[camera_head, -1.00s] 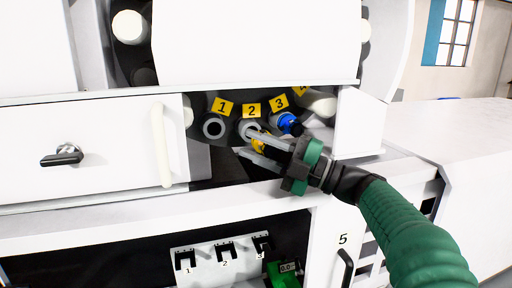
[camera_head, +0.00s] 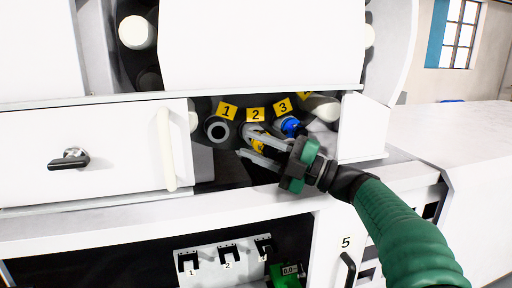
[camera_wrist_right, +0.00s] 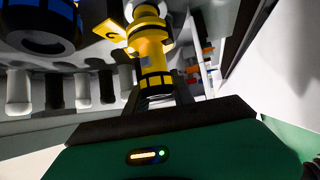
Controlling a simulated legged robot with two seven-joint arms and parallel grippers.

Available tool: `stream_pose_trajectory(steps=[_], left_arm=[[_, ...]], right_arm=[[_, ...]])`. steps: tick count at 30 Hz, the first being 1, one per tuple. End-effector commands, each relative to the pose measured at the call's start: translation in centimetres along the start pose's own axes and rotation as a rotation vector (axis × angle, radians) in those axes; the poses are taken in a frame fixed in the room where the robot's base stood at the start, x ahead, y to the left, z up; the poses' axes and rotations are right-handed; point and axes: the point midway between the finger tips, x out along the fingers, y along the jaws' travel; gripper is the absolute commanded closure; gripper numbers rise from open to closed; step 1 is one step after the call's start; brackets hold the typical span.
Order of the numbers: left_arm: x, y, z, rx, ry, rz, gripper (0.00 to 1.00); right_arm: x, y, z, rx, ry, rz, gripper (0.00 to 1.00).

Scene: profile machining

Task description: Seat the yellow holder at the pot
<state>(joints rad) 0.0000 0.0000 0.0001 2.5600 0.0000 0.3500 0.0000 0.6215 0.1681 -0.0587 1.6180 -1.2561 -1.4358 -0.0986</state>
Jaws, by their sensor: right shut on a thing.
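My right gripper (camera_head: 245,144) reaches into the machine opening, shut on the yellow holder (camera_head: 258,146). The holder is mostly hidden by the fingers in the head view. In the right wrist view the yellow holder (camera_wrist_right: 152,52) stands out from my gripper with its far end at the pot under the yellow tag; a dark band rings its near part. In the head view pot 2 (camera_head: 250,129) is just beyond the fingertips. I cannot tell how deep the holder's end is in it. My left gripper is not in view.
Pot 1 (camera_head: 218,130) is an open grey ring on the left. A blue holder (camera_head: 290,125) sits at pot 3 on the right. A white drawer front (camera_head: 100,150) and white housing edges border the opening. A numbered rack (camera_head: 225,262) stands below.

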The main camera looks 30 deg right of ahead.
Motion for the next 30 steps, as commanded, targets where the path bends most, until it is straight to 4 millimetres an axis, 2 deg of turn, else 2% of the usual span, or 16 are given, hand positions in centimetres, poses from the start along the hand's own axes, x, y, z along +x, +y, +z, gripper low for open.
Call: stream_pose_trajectory(steps=[30], left_arm=[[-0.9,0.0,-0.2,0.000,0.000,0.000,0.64]], right_arm=[[1.4,0.1,2.1,-0.001,-0.001,0.002,1.00]])
